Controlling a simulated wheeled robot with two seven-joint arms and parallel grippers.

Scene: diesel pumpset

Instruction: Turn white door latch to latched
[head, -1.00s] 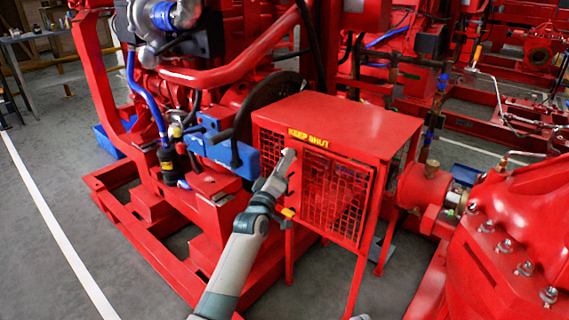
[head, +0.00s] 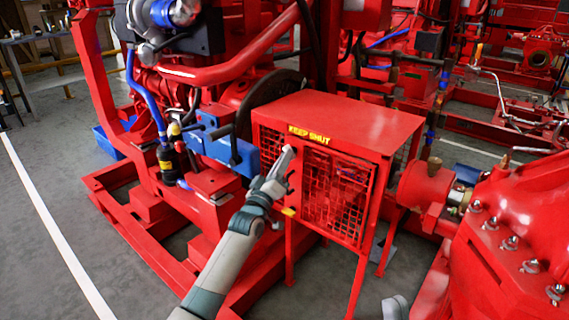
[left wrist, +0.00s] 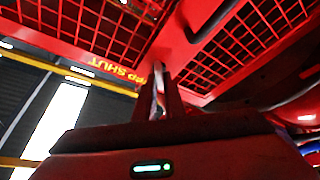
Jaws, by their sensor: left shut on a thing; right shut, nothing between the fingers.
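The white door latch (left wrist: 158,76) shows as a pale piece between my left gripper's fingers in the left wrist view. My left gripper (head: 287,160) is at the front of the red mesh guard box (head: 340,185), below the yellow "KEEP SHUT" label (head: 309,134). It is shut on the latch, and its fingers and hand hide most of it. The latch's exact angle is hard to tell. A small grey part of my right gripper (head: 396,307) shows at the bottom edge of the head view, shut and away from the box.
A yellow piece (head: 289,211) sits lower on the guard's front. A blue block (head: 222,143) on the engine is close left of the guard. A red pump casing (head: 500,245) stands at the right. Grey floor (head: 55,160) is open at the left.

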